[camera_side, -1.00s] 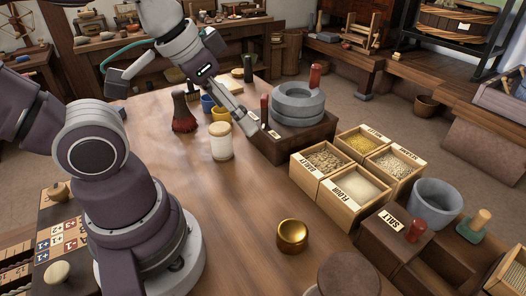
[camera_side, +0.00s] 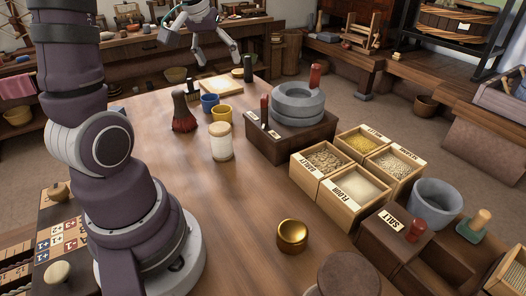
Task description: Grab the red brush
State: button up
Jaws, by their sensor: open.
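The red brush (camera_side: 184,113) stands on the wooden table, left of the blue and yellow cups. Its bristles are dark red and flare at the bottom, and its handle is dark. My gripper (camera_side: 208,60) is open and empty at the top of the view, raised above the far end of the table. It is above and beyond the brush and apart from it.
A blue cup (camera_side: 209,103), a yellow cup (camera_side: 222,114) and a lidded jar (camera_side: 221,142) stand right of the brush. The stone quern (camera_side: 297,104) sits on a dark box. Grain boxes (camera_side: 354,190) and a brass bowl (camera_side: 292,236) are nearer. The table's middle is clear.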

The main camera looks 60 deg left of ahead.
aim_at(180, 101)
jog(key=s+a+f+n+g+y, duration=0.1)
jog(key=s+a+f+n, duration=0.2)
jog(key=a, duration=0.4)
jog(key=s+a+f+n+g+y, duration=0.1)
jog(key=s+a+f+g, duration=0.2)
jog(key=a, duration=0.5)
jog(key=shift+t+h, duration=0.3)
jog(key=shift+t, duration=0.4)
jog(key=x, duration=0.3)
jog(key=d+x, duration=0.1)
jog(key=x, duration=0.2)
jog(key=s+x, duration=0.1)
jog(key=x, duration=0.3)
jog(key=shift+d+f, duration=0.25)
jog(key=shift+f, duration=0.15)
grip_shut()
jog(key=shift+r, duration=0.15)
